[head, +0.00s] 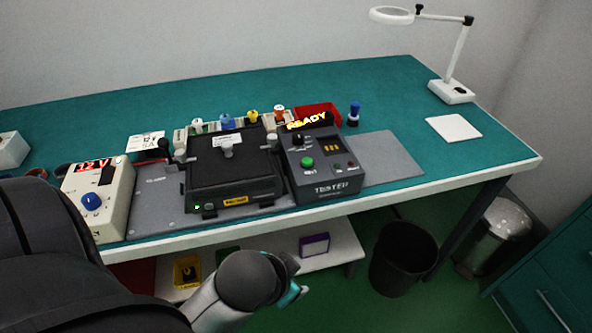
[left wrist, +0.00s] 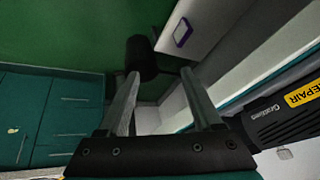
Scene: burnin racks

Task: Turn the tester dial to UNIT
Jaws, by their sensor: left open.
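The tester (head: 328,187) is a dark grey box at the front middle of the bench in the head view. Its lit display (head: 309,120) reads READY. A small black knob, which looks like the dial (head: 297,140), sits on its upper left face; its pointer setting is too small to read. A green button (head: 307,162) is below the knob. My left gripper (left wrist: 160,73) is open and empty in the left wrist view, fingers apart. In the head view my left wrist is in front of the bench edge, below and left of the tester, not touching it. My right gripper is not seen.
A black fixture (head: 232,185) stands left of the tester, and a cream supply with a blue knob (head: 91,201) further left. A grey mat (head: 385,155) lies bare to the right. A low shelf (head: 341,244) and black bin (head: 402,262) are below the bench.

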